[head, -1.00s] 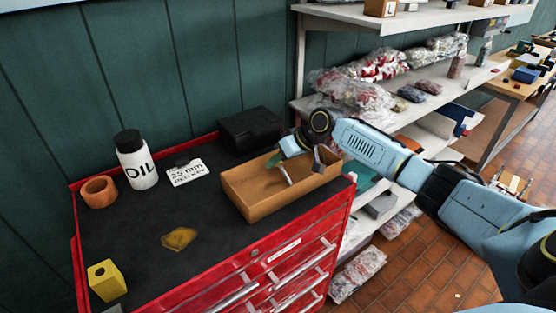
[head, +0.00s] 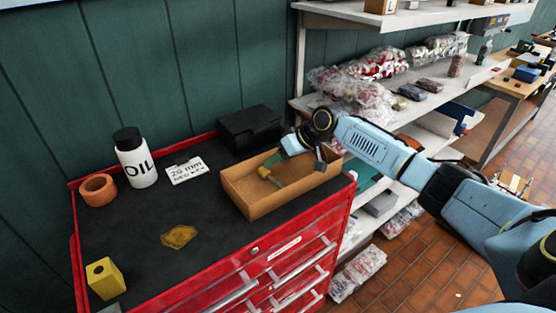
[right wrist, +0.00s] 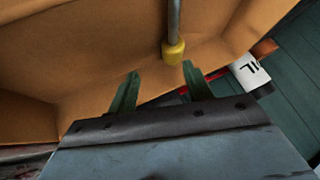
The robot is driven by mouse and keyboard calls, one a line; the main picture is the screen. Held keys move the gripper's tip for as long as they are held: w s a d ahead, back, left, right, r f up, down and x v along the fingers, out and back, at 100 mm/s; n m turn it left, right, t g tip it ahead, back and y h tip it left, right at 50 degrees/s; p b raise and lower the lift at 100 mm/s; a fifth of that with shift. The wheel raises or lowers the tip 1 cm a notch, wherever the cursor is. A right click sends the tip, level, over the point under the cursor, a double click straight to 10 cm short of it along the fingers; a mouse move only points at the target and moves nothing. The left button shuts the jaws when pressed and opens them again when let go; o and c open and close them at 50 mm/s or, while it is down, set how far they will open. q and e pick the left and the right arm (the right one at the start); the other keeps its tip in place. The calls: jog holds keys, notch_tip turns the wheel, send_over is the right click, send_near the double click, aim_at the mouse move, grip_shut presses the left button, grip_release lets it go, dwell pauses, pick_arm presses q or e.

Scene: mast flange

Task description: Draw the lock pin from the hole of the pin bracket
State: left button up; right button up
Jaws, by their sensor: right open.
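My right gripper (right wrist: 160,72) is open, its two green fingers apart and empty. In the head view it reaches down into the brown open tray (head: 262,208). A grey rod (right wrist: 174,15) with a yellow end (right wrist: 173,50) lies just beyond the fingertips in the right wrist view. The rod also shows inside the tray in the head view (head: 277,182). I cannot tell whether this rod is the lock pin. My left gripper is not in view.
The tray stands on the red cabinet's black top (head: 135,220). Shelves (head: 420,75) stand at right.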

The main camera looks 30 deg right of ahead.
jog(key=v, duration=1.2)
jog(key=shift+s+r, duration=0.25)
jog(key=shift+r, duration=0.05)
jog(key=shift+d, duration=0.15)
